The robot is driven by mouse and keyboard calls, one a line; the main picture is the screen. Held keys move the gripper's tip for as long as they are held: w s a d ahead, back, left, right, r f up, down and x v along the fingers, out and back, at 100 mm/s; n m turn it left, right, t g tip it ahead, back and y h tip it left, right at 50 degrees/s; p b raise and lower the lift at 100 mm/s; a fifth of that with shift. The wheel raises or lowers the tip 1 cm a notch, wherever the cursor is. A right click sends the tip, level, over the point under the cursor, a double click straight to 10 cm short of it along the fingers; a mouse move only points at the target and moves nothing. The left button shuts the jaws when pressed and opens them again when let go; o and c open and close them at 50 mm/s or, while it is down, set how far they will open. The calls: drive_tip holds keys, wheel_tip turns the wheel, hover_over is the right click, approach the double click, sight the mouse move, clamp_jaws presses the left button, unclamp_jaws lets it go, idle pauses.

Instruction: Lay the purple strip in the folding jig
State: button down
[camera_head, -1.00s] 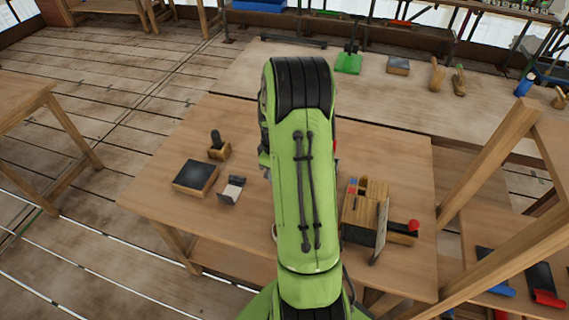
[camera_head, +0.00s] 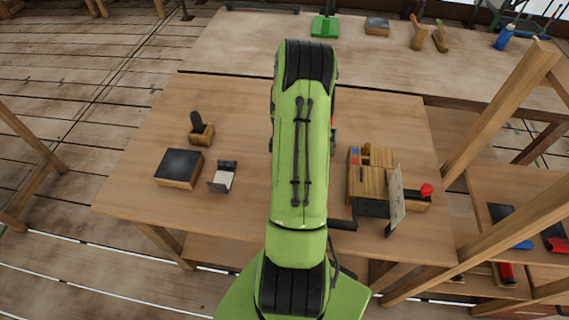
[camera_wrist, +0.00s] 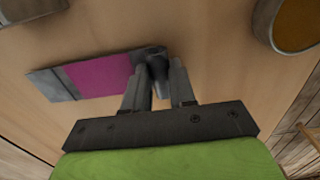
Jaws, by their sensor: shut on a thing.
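In the wrist view, the purple strip (camera_wrist: 100,75) has a magenta middle and grey ends and lies low over a wooden surface. My gripper (camera_wrist: 158,78) is shut on its right grey end, and the fingers hide part of that end. Whether the strip touches the surface I cannot tell. In the head view, my arm hides the gripper and the strip. A wooden fixture (camera_head: 355,186) with an upright pale plate and a red-knobbed handle stands on the table right of my arm. It may be the folding jig, but I cannot be sure.
On the table (camera_head: 130,195), left of my arm, are a dark-topped block (camera_head: 180,167), a small stand with a pale face (camera_head: 222,178) and a wooden holder (camera_head: 201,133). A round container (camera_wrist: 292,25) is at the wrist view's upper right. Wooden posts (camera_head: 500,115) stand at right.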

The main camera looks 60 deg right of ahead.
drive_tip(key=shift+f, duration=0.6)
drive_tip(key=shift+f, duration=0.1)
drive_tip(key=c, duration=0.9)
unclamp_jaws()
wheel_tip(320, 180, up, 12)
drive_tip(key=shift+r+p, duration=0.2)
drive_tip(key=shift+p, duration=0.5)
